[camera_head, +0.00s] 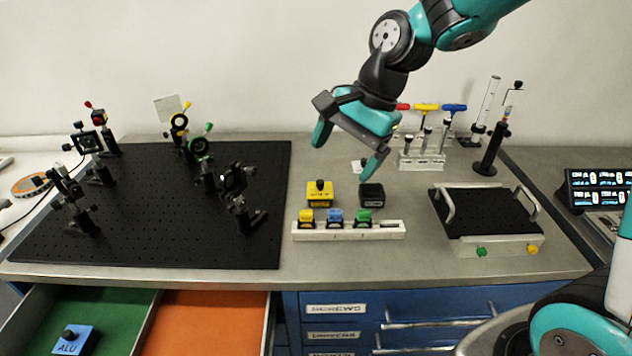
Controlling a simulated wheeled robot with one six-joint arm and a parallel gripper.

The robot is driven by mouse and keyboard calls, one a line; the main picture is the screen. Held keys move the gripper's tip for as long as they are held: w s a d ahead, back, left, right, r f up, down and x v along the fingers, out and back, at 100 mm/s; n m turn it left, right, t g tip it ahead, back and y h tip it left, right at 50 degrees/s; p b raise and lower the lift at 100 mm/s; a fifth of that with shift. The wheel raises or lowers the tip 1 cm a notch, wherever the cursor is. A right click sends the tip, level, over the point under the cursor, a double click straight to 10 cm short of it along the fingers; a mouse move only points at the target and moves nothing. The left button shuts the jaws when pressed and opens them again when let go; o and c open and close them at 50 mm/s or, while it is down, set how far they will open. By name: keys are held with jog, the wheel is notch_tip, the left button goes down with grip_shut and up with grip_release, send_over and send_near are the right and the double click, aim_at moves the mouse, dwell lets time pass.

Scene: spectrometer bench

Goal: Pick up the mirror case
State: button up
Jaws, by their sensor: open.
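My gripper (347,151) is open and empty, pointing down above the back of the bench. Its fingers are spread left and right, above and behind two small cases. One is a yellow case (320,196) with a black knob and a label too small to read. The other is a black case (371,196) just right of it. A blue case (66,346) with a black knob and the letters ALU sits in the open drawer's green compartment (118,312) at lower left. I cannot tell from the labels which one is the mirror case.
A white rack (348,232) with yellow, blue and green blocks stands in front of the cases. A black breadboard (130,240) with optic mounts is left. A handled tray (490,215) is right. A tool stand (422,160) and post (492,155) stand behind. The drawer's orange compartment (208,320) looks empty.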

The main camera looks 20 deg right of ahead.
jog(key=w+d+f+m+p, duration=0.1)
jog(key=w+d+m+p, duration=0.2)
jog(key=w+d+m, duration=0.5)
jog(key=m+p, duration=0.3)
send_near(324, 184)
jog(key=shift+t, duration=0.3)
jog(key=x, duration=0.4)
jog(key=s+x, duration=0.1)
jog(key=x, duration=0.1)
jog(key=shift+a+f, duration=0.1)
jog(key=shift+f, duration=0.2)
jog(key=p+x, duration=0.1)
jog(key=x, duration=0.2)
jog(key=p+x, duration=0.1)
jog(key=shift+w+f+p, duration=0.1)
jog(key=shift+w+p, duration=0.2)
jog(key=shift+w+a+f, duration=0.1)
jog(key=shift+a+f, duration=0.1)
jog(key=shift+f, duration=0.35)
jog(key=c, duration=1)
jog(key=shift+r, duration=0.1)
